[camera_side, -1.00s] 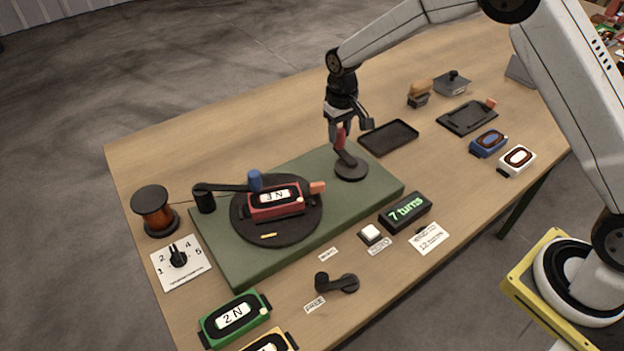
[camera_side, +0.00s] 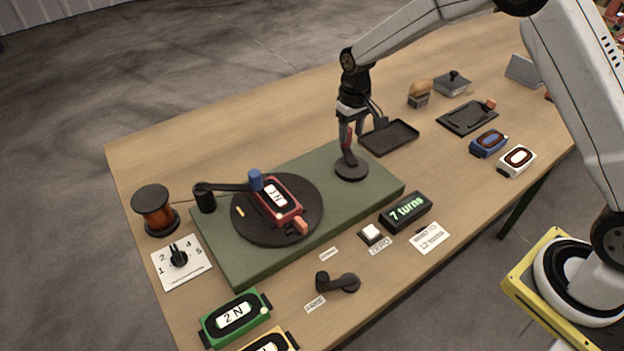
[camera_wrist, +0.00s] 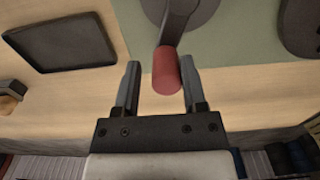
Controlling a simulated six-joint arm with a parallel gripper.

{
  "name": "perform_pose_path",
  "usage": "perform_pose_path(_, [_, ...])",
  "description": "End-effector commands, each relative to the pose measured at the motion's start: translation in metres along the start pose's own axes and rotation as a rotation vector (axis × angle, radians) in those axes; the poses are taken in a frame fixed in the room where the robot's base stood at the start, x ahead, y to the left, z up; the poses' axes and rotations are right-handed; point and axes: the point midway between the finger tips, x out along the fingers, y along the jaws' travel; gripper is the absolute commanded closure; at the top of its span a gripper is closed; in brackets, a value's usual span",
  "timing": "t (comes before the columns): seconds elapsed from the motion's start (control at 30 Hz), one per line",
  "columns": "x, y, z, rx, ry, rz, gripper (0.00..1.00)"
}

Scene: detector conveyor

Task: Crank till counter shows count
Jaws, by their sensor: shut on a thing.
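My gripper (camera_side: 349,134) is shut on the red crank handle (camera_wrist: 166,72), with one finger on each side of it. The dark crank disc (camera_side: 352,171) sits at the right end of the green base (camera_side: 385,190). The counter (camera_side: 405,211) reads "7 turns" in green. A paper card (camera_side: 430,238) in front of it appears to read "12 turns". The black turntable (camera_side: 250,232) at the left of the base carries a red detector (camera_side: 289,212) with a white label. A black arm with a blue knob (camera_side: 256,180) reaches over the turntable.
A copper wire spool (camera_side: 153,210) and numbered dial (camera_side: 178,257) stand at left. A white button (camera_side: 371,232) and a small spare crank (camera_side: 337,283) lie in front of the base. An empty black tray (camera_side: 389,138) is just right of my gripper.

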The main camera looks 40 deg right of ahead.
Motion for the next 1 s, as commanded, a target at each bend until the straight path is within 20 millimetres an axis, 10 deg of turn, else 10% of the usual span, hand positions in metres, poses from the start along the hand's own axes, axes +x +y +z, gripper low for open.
perform_pose_path(0.93, [0.000, 0.024, 0.021, 0.005, 0.006, 0.005, 1.00])
perform_pose_path(1.0, [0.000, 0.024, 0.020, 0.004, 0.006, 0.006, 0.81])
